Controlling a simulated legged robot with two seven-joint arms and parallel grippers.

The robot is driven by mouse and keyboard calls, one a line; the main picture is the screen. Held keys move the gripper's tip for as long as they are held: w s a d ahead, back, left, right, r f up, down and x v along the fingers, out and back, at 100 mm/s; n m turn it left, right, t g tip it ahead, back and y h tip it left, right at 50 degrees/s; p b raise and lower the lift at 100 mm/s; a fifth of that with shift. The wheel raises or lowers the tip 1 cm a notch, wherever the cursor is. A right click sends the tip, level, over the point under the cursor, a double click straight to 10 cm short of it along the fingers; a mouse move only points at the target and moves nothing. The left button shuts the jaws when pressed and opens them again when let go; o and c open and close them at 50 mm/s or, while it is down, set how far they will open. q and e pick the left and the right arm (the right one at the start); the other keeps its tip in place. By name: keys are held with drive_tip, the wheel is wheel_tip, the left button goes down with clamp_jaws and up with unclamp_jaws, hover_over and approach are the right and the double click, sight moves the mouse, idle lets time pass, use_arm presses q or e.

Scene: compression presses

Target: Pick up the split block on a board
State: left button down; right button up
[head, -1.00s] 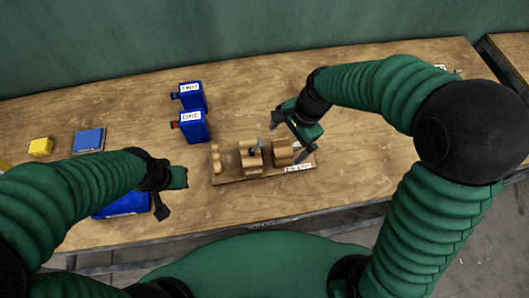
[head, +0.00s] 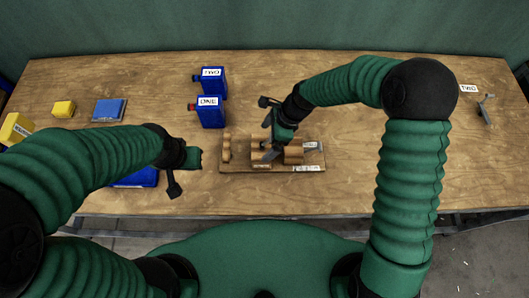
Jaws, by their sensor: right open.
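A wooden board (head: 240,168) lies near the front middle of the table. Wooden blocks stand on it: a small one (head: 226,148) at its left end, a split block (head: 258,156) in the middle, and a round-sided one (head: 293,154) to the right. My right gripper (head: 268,148) is open, pointing down over the middle block and partly hiding it. I cannot tell whether its fingers touch the block. My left gripper (head: 184,172) hangs left of the board, apart from it; its jaw state is unclear.
Two blue containers, labelled ONE (head: 211,113) and TWO (head: 212,83), stand behind the board. A blue pad (head: 109,110) and yellow blocks (head: 64,108) lie at left. A grey tool (head: 486,109) lies at far right. The table between is clear.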

sight(264, 147)
drive_tip(key=x, duration=0.2)
drive_tip(key=p+x, duration=0.1)
drive_tip(key=x, duration=0.1)
drive_tip(key=shift+s+d, duration=0.25)
drive_tip(key=shift+s, duration=0.1)
drive_tip(key=shift+a+f, duration=0.25)
drive_tip(key=shift+f, duration=0.05)
drive_tip(key=shift+w+a, duration=0.1)
drive_tip(key=shift+a, duration=0.35)
drive_tip(key=c, duration=0.5)
drive_tip(key=shift+d, duration=0.3)
drive_tip(key=c, duration=1.3)
